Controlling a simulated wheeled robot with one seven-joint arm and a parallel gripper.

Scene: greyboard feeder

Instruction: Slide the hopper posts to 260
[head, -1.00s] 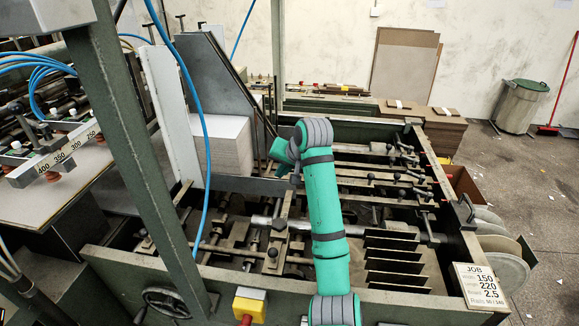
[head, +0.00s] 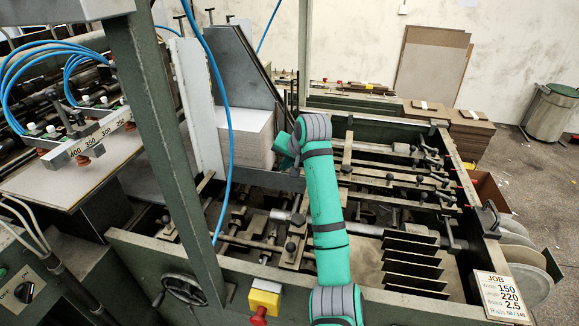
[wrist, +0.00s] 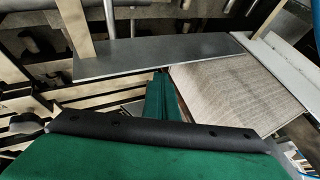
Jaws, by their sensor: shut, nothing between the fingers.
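A white stack of board (head: 250,140) sits in the hopper between a pale upright plate (head: 198,110) on its left and a sloping grey plate (head: 236,65) behind it. I cannot tell for certain which uprights are the hopper posts. A scale bar (head: 92,142) at left reads 400, 350, 300, 250, with red suction cups under it. My gripper (wrist: 165,98) is shut and empty in the wrist view, by a grey metal strip (wrist: 150,60) and the board stack (wrist: 235,92). In the head view my green forearm reaches to the stack's right side; the fingertips are unclear there.
A green post (head: 165,130) and blue hoses cross the left foreground. A job card (head: 500,293) reads 150, 220, 2.5. A handwheel (head: 183,290) and yellow box with red button (head: 264,296) are on the near frame. Rails with clamp handles fill the machine bed.

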